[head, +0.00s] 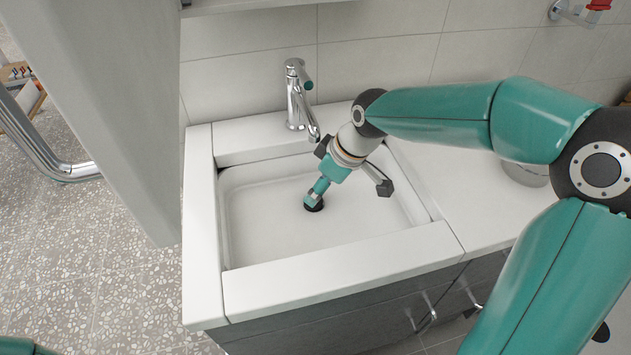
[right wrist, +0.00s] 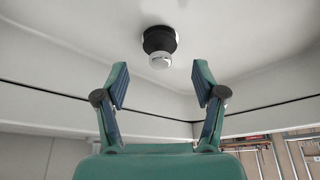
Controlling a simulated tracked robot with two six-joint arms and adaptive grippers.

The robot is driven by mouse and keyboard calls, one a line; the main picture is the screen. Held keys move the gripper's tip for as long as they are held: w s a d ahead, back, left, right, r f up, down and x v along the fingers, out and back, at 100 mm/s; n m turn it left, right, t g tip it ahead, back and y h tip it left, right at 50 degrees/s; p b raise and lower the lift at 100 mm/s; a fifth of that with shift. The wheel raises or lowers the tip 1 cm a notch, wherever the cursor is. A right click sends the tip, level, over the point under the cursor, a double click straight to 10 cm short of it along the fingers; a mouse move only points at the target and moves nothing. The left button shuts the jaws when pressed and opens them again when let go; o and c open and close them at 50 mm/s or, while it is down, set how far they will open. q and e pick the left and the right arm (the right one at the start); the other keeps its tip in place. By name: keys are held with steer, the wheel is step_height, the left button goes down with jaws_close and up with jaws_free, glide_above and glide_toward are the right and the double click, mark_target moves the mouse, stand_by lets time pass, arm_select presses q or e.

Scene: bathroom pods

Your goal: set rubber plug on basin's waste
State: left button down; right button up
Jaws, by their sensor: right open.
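The rubber plug (right wrist: 159,42) is black with a pale grey knob, and it stands on the basin floor in the right wrist view. It also shows in the head view as a small black disc (head: 313,206) on the floor of the white basin (head: 270,225). A thin bright rim shows at the plug's edge in the wrist view; the waste itself is otherwise hidden under it, so I cannot tell how well it is seated. My right gripper (right wrist: 160,78) is open, its fingertips apart and clear of the plug. In the head view, this gripper (head: 319,187) points down at the plug. My left gripper is out of view.
A chrome tap (head: 297,95) stands at the back of the basin, close to my right wrist. Raised white rims (head: 345,272) surround the basin. A grey partition (head: 110,100) stands to the left. The countertop (head: 450,190) continues to the right.

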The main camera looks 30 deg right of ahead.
steer(key=p+v, duration=0.4)
steer(key=v, duration=0.4)
